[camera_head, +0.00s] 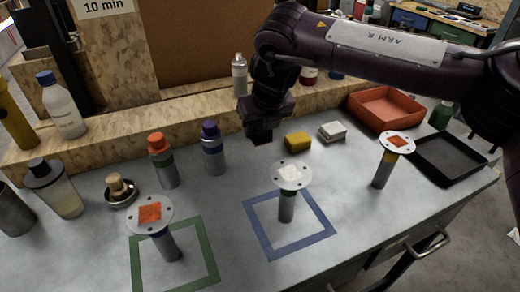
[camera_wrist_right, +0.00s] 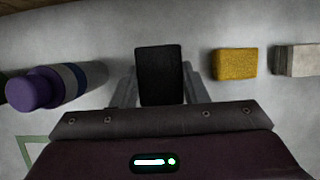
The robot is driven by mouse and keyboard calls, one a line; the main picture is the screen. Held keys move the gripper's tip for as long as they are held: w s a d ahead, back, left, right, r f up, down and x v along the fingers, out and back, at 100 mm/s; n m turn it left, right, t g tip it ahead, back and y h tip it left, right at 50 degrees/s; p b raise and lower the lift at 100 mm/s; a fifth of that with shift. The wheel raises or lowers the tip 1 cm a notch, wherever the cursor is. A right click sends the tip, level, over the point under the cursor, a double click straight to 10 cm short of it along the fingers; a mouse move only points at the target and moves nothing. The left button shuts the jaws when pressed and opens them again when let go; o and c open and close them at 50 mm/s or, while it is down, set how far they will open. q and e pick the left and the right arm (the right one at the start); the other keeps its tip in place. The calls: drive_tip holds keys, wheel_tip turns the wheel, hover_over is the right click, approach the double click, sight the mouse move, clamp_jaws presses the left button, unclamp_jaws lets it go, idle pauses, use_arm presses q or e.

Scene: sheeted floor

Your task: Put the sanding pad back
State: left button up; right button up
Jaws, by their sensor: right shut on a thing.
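A black block (camera_wrist_right: 160,75), which looks like the sanding pad, sits between the fingers of my right gripper (camera_wrist_right: 158,92) in the right wrist view. The right gripper (camera_head: 262,128) is shut on it in the head view, pointing down at the back of the bench, between the purple-capped bottle (camera_head: 213,148) and a yellow block (camera_head: 298,142). The block's dark lower end (camera_head: 261,138) shows under the fingers; whether it touches the bench I cannot tell. A pale grey block (camera_head: 332,131) lies right of the yellow one. My left gripper is out of view.
Disc-topped stands rise inside the blue square (camera_head: 327,228), inside the green square (camera_head: 212,263) and at the right (camera_head: 396,143). An orange tray (camera_head: 385,108) and a black tray (camera_head: 448,160) are at the right. Several bottles stand left. A wooden ledge (camera_head: 110,122) runs behind.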

sight(258, 156)
drive_tip(key=shift+f, duration=3.3)
drive_tip(key=shift+f, duration=0.15)
drive_tip(key=o, duration=1)
drive_tip(key=shift+o, duration=0.2)
drive_tip(key=v, duration=1.2)
